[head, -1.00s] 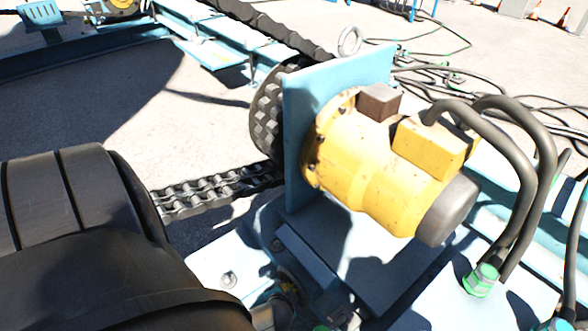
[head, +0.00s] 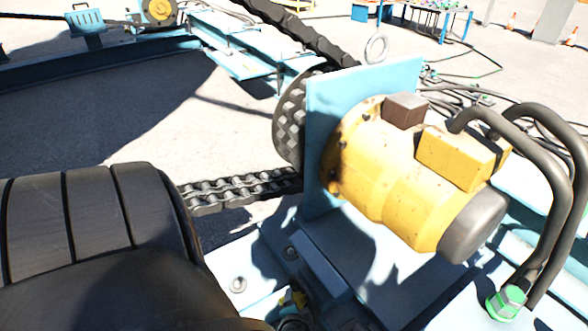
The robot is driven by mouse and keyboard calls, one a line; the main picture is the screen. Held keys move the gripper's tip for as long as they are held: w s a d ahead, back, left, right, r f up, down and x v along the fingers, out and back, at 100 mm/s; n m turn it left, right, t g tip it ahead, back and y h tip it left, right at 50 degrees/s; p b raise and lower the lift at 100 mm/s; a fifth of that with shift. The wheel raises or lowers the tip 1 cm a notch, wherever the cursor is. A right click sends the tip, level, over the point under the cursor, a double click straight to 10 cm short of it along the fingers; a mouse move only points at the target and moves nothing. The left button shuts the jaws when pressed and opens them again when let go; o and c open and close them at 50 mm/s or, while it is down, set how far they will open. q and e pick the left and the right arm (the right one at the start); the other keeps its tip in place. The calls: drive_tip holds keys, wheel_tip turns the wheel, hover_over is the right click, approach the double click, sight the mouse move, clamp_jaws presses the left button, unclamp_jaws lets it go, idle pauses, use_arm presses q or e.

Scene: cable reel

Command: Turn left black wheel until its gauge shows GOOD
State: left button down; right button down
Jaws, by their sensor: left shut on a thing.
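Neither a black wheel nor its gauge can be made out in the head view. A large dark, smooth shape fills the lower left and covers what lies behind it. The fingertips of my left gripper, and what they hold, cannot be made out. My right gripper does not show. A small yellow and dark fitting (head: 293,299) shows in part at the bottom edge, below the blue plate; I cannot tell what it is.
A yellow motor (head: 385,175) with a grey end cap is mounted on an upright blue plate (head: 322,150). A chain (head: 240,188) runs left from it towards a black ribbed body (head: 95,215). Thick black hoses (head: 560,160) stand at the right. Open ground lies behind.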

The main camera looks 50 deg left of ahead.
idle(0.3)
use_arm(q)
drive_tip(key=shift+c, duration=0.2)
unclamp_jaws()
drive_tip(key=shift+r, duration=0.1)
